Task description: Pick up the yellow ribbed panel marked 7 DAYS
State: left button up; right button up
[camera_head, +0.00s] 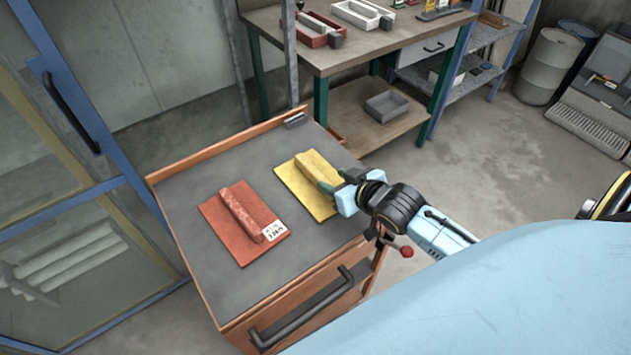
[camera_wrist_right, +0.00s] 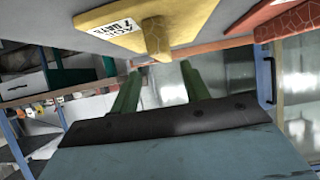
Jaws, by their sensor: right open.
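The yellow panel (camera_head: 294,185) lies flat on the grey top of a wooden cart, with a raised rib along its middle. In the right wrist view the yellow panel (camera_wrist_right: 190,22) shows a white label (camera_wrist_right: 118,28) reading 7 DAYS. Its rib (camera_wrist_right: 157,38) lines up with the gap between my fingers. My right gripper (camera_head: 334,182) is at the panel's right side, by the near end of the rib. Its green fingers (camera_wrist_right: 158,80) are open with nothing between them; contact with the rib cannot be told. My left gripper is not in view.
A red panel (camera_head: 227,237) with a rib and a white label lies left of the yellow one. The cart top (camera_head: 190,180) has a raised wooden rim. A workbench (camera_head: 350,52) with trays stands behind. A blue-framed glass cabinet (camera_head: 75,110) is at left.

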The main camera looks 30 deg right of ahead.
aim_at(319, 175)
jog(key=shift+w+f, duration=0.1)
jog(key=shift+w, duration=0.1)
jog(key=x, duration=0.3)
jog(key=b+x, duration=0.1)
jog(key=shift+a+f, duration=0.25)
jog(key=shift+a, duration=0.1)
jog(key=shift+w+f, duration=0.15)
jog(key=shift+w, duration=0.2)
grip_shut()
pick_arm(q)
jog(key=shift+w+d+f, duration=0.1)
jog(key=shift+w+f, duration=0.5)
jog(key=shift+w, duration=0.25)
pick_arm(e)
jog(key=shift+w+r, duration=0.15)
jog(key=shift+r, duration=0.05)
